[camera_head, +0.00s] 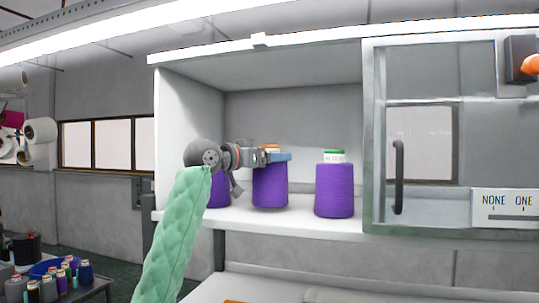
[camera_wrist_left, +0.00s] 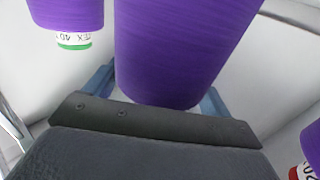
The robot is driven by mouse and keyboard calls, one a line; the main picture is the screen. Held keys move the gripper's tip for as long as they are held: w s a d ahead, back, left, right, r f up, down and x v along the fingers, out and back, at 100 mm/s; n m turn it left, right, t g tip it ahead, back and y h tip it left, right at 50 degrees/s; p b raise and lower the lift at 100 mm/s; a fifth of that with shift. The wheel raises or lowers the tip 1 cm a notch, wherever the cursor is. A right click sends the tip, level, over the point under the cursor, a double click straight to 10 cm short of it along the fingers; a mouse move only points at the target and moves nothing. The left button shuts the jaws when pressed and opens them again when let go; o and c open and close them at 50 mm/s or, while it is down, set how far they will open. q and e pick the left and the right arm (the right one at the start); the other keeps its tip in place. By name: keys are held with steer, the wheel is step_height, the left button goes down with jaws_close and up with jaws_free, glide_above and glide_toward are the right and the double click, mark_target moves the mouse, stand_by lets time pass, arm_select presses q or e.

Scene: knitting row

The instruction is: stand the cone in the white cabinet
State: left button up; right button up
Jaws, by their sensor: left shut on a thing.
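The white cabinet (camera_head: 180,110) has an open bay at the left. My left gripper (camera_head: 277,157) reaches into it, with blue fingers shut around the upper part of a purple cone (camera_head: 270,188). That cone is upright, its base at or just above the shelf; I cannot tell whether it touches. In the left wrist view the held cone (camera_wrist_left: 180,45) fills the space between my fingers (camera_wrist_left: 158,95). A second purple cone (camera_head: 335,190) with a green top stands to its right. A third purple cone (camera_head: 219,190) stands to its left, partly hidden by my arm. My right gripper is not in view.
A glass door (camera_head: 425,140) with a dark handle (camera_head: 398,177) covers the cabinet's right side. A sign (camera_head: 504,208) reading NONE and ONE is on it. At lower left, a table (camera_head: 95,288) carries several dark and purple cones. White rolls (camera_head: 40,131) hang at far left.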

arm_select(q)
steer(key=shift+f, duration=0.6)
steer(key=o, duration=1.4)
